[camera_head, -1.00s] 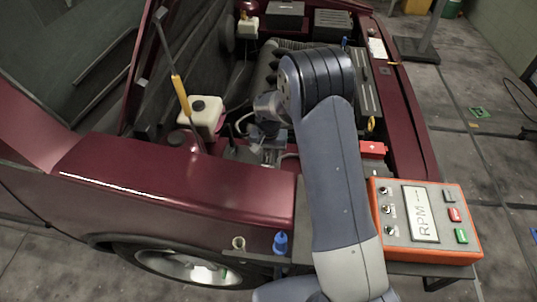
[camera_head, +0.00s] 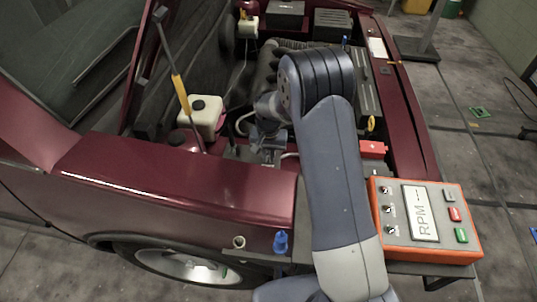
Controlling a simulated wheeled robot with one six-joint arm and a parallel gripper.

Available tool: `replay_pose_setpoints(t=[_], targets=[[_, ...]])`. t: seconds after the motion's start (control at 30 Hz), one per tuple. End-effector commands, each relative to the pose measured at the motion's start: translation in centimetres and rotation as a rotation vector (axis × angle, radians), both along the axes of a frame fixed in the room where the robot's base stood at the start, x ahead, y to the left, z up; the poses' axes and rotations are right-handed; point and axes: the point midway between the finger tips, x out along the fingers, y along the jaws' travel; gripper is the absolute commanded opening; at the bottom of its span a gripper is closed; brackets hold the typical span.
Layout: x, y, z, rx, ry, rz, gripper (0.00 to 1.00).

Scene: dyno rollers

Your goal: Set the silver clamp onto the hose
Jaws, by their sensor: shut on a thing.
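My gripper (camera_head: 268,154) is low in the engine bay, just right of the white reservoir. It is shut on a small grey piece that I take to be the silver clamp; the fingers and wrist hide most of it. A pale hose (camera_head: 240,124) curves beside the wrist, and a pale length also shows right of the fingers. I cannot tell whether the clamp is around the hose, touching it or apart from it.
The white reservoir (camera_head: 205,112) and a yellow-handled rod (camera_head: 181,92) stand left of my gripper. The maroon fender (camera_head: 180,180) is in front. A small ring (camera_head: 238,242) and a blue item (camera_head: 281,242) are on the front ledge. An orange RPM box (camera_head: 425,220) is at right.

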Motion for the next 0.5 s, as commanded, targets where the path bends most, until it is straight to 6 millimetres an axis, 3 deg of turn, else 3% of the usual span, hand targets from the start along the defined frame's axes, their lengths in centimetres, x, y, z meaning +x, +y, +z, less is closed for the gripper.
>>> replay_pose_setpoints(t=[0.17, 0.37, 0.5], targets=[[0.0, 0.0, 0.3, 0.0, -0.001, 0.0, 0.0], [0.0, 0.0, 2.9, 0.001, -0.002, 0.0, 0.0], [0.0, 0.0, 3.1, 0.0, 0.0, 0.0, 0.0]])
